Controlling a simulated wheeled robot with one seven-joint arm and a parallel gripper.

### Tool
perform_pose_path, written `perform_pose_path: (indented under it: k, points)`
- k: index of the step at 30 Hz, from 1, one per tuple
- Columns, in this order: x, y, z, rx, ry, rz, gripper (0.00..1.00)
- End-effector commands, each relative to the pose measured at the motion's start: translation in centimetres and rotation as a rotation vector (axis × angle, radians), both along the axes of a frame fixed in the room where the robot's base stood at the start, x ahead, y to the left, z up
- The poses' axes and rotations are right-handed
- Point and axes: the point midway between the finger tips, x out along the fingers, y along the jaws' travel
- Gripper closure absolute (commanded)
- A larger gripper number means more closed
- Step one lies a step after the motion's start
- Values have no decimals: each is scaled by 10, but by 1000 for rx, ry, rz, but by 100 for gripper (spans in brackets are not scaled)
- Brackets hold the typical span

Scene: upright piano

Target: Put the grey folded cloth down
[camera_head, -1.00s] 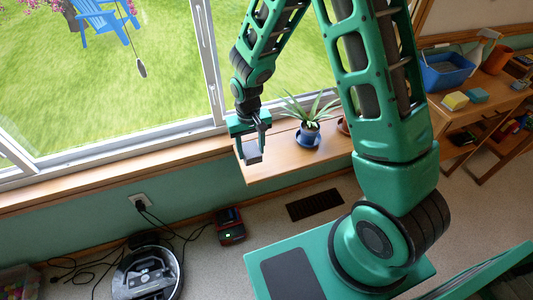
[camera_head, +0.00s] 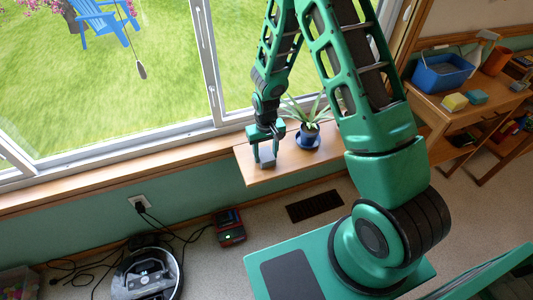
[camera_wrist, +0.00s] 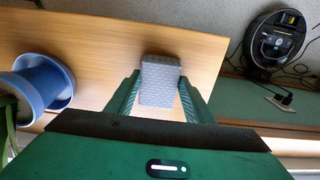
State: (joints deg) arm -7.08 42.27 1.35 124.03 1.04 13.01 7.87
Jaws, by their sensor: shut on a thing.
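The grey folded cloth (camera_wrist: 160,82) is a small textured block between the two green fingers of my gripper (camera_wrist: 158,100) in the wrist view. My gripper is shut on it. In the head view my gripper (camera_head: 267,154) points down over the left part of the wooden sill shelf (camera_head: 258,178) with the cloth (camera_head: 267,156) at its tips. The shelf (camera_wrist: 110,40) also lies behind the cloth in the wrist view. I cannot tell whether the cloth touches the shelf.
A potted plant in a blue pot (camera_head: 308,135) stands on the shelf just right of my gripper. The window is behind. A robot vacuum (camera_head: 147,272) and a red charger (camera_head: 230,227) are on the floor below. A side table with a blue bin (camera_head: 442,74) stands at right.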

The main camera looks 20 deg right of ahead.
Motion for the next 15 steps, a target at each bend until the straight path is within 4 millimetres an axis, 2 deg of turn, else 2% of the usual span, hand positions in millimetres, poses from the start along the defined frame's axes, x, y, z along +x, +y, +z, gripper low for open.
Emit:
perform_pose_path:
  k: [7, 8, 10, 15]
  points:
    - [0, 0, -1, 0, 0, 0, 70]
    - [0, 0, -2, 0, 0, 0, 50]
    - [0, 0, -1, 0, -1, 0, 34]
    - [0, 1, -1, 0, -1, 1, 34]
